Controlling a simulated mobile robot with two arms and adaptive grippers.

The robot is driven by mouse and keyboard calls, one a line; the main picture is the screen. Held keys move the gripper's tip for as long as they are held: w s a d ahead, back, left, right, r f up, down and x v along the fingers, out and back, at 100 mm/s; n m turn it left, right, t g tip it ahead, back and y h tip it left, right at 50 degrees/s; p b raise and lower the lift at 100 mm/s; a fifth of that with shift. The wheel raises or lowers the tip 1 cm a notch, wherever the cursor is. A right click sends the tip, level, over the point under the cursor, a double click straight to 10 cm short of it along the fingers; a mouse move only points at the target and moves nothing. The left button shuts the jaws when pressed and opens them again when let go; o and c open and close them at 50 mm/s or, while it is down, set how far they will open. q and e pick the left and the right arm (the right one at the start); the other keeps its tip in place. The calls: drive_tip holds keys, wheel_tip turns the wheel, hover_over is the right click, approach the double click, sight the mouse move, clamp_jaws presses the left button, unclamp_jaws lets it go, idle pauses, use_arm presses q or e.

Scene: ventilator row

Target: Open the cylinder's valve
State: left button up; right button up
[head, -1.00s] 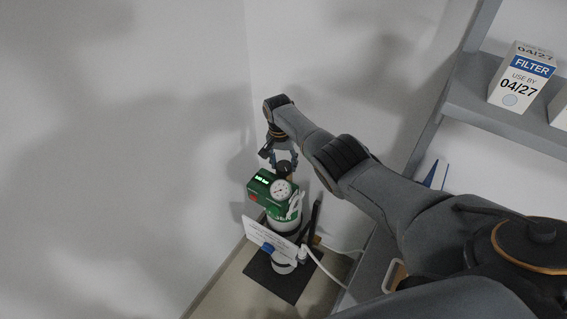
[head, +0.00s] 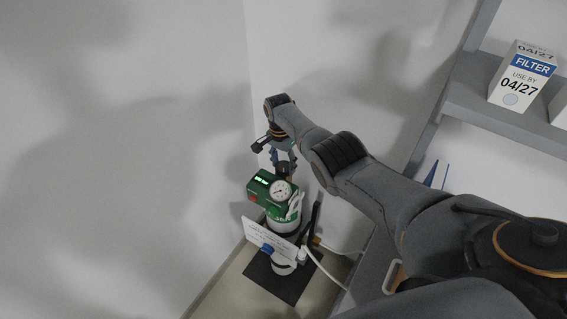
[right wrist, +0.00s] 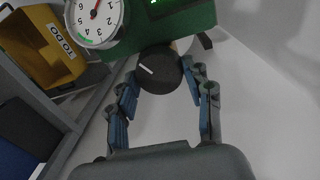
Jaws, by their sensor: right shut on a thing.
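The cylinder (head: 283,227) stands upright in the corner. A green valve block (head: 259,188) with a lit display and a round white gauge (head: 281,191) sits on its top. The gauge also shows in the right wrist view (right wrist: 97,17). The valve knob is black with a white mark (right wrist: 158,73), above the block's body in the head view. My right gripper (head: 285,168) comes down from above and is shut on the knob, its blue-padded fingers (right wrist: 162,84) on either side. My left gripper is not in view.
A white card (head: 268,238) hangs at the cylinder's front, and a white hose (head: 326,268) runs beside it. Walls stand close behind and left. A grey shelf (head: 500,112) with a filter box (head: 521,78) is at right. The wrist view shows a yellow bin (right wrist: 45,45).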

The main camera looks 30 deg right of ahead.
sight(281, 164)
drive_tip(key=o, duration=1.2)
drive_tip(key=shift+c, duration=0.2)
drive_tip(key=shift+r, duration=0.1)
drive_tip(key=shift+w+r, duration=0.1)
drive_tip(key=shift+r, duration=0.5)
wheel_tip(281, 164, up, 10)
drive_tip(key=shift+w+a+r, duration=0.2)
drive_tip(key=shift+w+r, duration=0.05)
drive_tip(key=shift+w, duration=0.05)
